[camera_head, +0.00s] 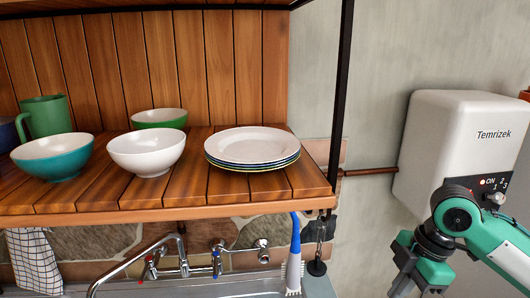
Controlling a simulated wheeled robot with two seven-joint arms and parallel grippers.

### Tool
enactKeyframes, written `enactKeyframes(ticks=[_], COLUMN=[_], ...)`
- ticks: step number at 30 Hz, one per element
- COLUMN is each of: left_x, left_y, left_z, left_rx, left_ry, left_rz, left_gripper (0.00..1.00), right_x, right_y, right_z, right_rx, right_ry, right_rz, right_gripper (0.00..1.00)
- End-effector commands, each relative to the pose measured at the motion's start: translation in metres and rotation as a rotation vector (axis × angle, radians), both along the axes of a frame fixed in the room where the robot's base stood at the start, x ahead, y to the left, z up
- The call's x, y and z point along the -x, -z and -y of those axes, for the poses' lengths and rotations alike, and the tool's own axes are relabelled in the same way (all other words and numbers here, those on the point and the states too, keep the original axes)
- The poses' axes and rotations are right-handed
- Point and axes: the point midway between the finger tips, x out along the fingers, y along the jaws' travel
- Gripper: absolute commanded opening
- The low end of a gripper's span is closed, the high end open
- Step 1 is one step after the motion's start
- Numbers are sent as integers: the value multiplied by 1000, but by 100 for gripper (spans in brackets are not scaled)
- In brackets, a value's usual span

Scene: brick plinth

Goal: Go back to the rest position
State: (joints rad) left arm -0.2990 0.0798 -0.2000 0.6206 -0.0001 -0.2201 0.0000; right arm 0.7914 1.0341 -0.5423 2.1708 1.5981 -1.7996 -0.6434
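My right arm (484,233) comes in from the lower right, in front of the wall below the white heater. Its green and black end, with my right gripper (418,268), points down near the bottom edge. The fingertips are not clear there, so I cannot tell whether it is open or shut. No held object shows at it. My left arm and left gripper are not in view.
A wooden shelf (190,213) holds stacked plates (252,145), white (147,152), teal (54,157) and green (159,118) bowls, and a green mug (46,117). Below are a faucet (180,262) and blue brush (295,255). A white heater (450,140) hangs at right.

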Motion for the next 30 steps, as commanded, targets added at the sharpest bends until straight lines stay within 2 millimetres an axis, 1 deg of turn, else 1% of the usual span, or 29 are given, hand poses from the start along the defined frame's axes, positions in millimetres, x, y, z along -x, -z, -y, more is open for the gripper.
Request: enactKeyframes(ticks=[1,6,12,16,19,24,26,30], left_x=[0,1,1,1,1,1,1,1], left_y=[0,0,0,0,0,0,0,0], left_z=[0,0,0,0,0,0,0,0], left_rx=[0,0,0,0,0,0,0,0], left_ry=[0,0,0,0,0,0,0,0], left_rz=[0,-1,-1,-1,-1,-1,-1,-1], left_gripper=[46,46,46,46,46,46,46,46], right_x=[1,3,15,27,37,57,66,92], right_y=[17,69,122,151,170,197,207,229], right_z=[-11,-42,-74,-90,-98,-105,-105,-101], right_rx=[-8,-35,-85,-120,-140,-162,-167,-159], right_ry=[12,107,262,387,488,667,741,933], right_rz=[-3,19,40,45,46,41,38,27], right_gripper=[0,0,0,0,0,0,0,0])
